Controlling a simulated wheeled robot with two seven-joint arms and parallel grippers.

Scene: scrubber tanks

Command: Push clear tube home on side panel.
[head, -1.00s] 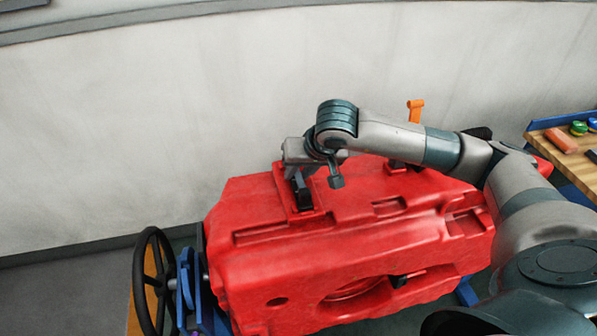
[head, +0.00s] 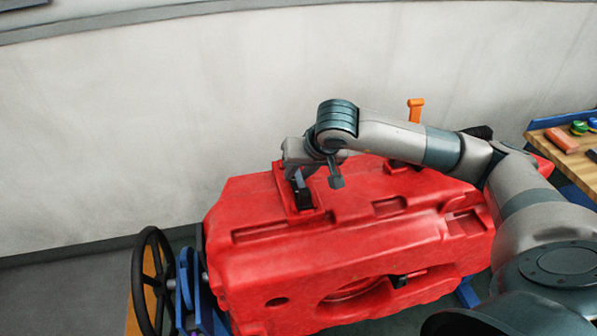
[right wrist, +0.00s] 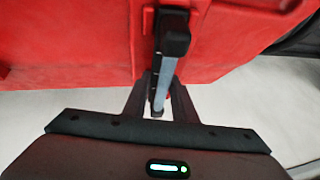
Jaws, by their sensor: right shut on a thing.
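The big red tank (head: 340,240) lies with a raised panel on top at its far left. My right gripper (head: 303,198) reaches down to this panel, and its dark fingers hide most of what they hold. The tube runs from between the fingers to a black fitting (right wrist: 173,36) against the red surface. I cannot tell how deep the tube sits in the fitting. My left gripper is not in view.
A black handwheel (head: 152,285) and blue stand parts (head: 187,280) stand at the tank's left end. An orange lever (head: 416,109) rises behind the tank. A wooden bench (head: 570,160) with small parts is at the right. A pale wall stands behind.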

